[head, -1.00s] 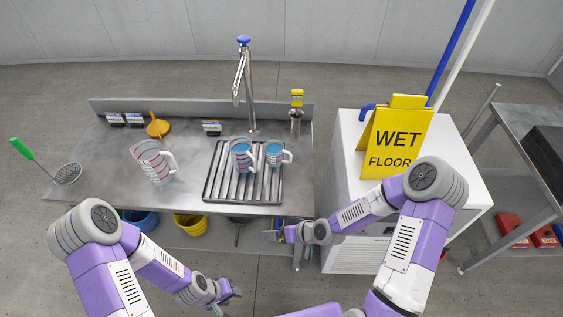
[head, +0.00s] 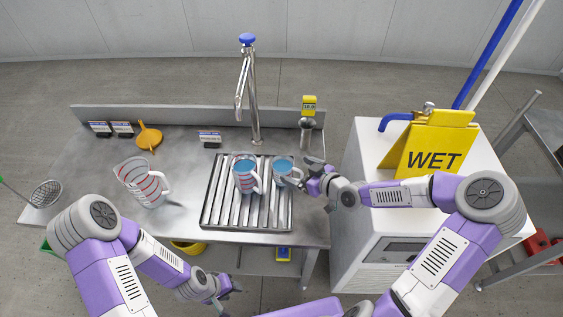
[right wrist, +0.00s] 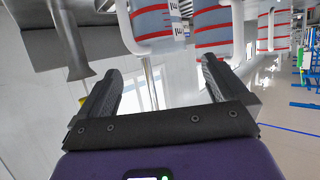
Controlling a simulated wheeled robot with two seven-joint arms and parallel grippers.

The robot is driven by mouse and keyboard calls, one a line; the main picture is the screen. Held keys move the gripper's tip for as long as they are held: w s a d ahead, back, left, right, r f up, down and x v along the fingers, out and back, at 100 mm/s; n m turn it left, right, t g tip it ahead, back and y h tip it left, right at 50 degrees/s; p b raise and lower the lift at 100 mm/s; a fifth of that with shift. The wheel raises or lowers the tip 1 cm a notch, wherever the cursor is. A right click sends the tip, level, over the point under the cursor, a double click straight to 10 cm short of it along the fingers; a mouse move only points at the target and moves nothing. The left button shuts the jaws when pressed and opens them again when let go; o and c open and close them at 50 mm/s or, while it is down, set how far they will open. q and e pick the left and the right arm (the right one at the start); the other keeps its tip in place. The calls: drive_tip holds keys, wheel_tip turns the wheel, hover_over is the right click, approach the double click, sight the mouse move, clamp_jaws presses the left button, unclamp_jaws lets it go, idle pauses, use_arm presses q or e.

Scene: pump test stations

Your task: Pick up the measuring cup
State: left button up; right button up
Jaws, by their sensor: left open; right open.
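Three clear measuring cups with red marks stand on the steel bench. The largest cup (head: 143,182) stands upright at the left. A middle cup (head: 246,175) and a smaller right cup (head: 282,169), both with blue liquid, stand on the slatted drain grate (head: 215,213). My right gripper (head: 312,175) is open beside the smaller cup's handle side, on its right; I cannot tell whether they touch. My left gripper (head: 230,288) is open and low, in front of the bench.
A tap (head: 250,95) rises behind the grate. An orange funnel (head: 149,137), small label stands (head: 209,137) and a strainer (head: 46,194) are on the bench. A white cabinet (head: 362,148) with a yellow wet-floor sign (head: 433,155) stands at right.

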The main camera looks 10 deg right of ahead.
sight(276, 161)
drive_tip(key=b+x, duration=0.2)
drive_tip(key=x, duration=0.5)
drive_tip(key=shift+f+b, duration=0.1)
drive_tip(key=shift+b, duration=0.25)
drive_tip(key=shift+c, duration=0.3)
drive_tip(key=c, duration=1.1)
